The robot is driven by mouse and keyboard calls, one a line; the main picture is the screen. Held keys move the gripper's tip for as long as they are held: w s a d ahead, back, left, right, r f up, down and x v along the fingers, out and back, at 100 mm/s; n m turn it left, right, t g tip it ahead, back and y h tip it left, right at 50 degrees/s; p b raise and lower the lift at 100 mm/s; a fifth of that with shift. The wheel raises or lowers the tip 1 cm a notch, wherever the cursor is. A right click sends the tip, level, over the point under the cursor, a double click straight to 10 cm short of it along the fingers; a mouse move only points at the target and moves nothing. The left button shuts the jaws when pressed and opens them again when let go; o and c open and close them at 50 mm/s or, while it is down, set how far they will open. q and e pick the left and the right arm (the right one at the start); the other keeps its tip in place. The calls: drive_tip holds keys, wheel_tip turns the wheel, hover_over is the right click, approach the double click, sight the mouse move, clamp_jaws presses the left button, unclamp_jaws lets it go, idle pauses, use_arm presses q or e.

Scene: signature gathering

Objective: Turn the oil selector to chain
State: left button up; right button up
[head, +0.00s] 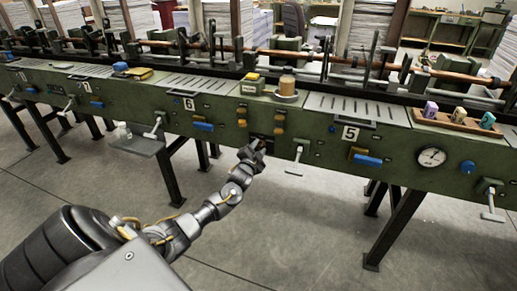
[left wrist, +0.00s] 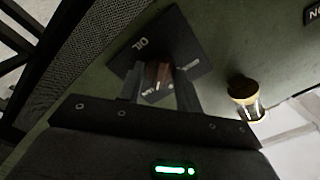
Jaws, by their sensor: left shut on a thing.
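The oil selector's dark plate (left wrist: 165,35) shows in the left wrist view, tilted in the picture, with "OIL" lettered on it. Other lettering on it is partly covered and too blurred to read surely. The brown selector knob (left wrist: 158,72) sits between the fingers of my left gripper (left wrist: 157,90), which is shut on it. In the head view my left gripper (head: 257,146) is at the front of the green machine, below the amber knobs, and hides most of the selector. Which position the knob points to I cannot tell. My right gripper is not in view.
The long green machine (head: 215,107) crosses the head view on dark legs. A lever handle (head: 297,157) hangs just right of my gripper. A small shelf (head: 138,145) juts out to the left. The floor in front is clear.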

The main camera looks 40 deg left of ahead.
use_arm(q)
drive_tip(key=o, duration=1)
drive_tip(key=p+v, duration=0.1)
drive_tip(key=v, duration=0.9)
drive_tip(key=shift+s+d, duration=0.2)
drive_tip(key=shift+s, duration=0.15)
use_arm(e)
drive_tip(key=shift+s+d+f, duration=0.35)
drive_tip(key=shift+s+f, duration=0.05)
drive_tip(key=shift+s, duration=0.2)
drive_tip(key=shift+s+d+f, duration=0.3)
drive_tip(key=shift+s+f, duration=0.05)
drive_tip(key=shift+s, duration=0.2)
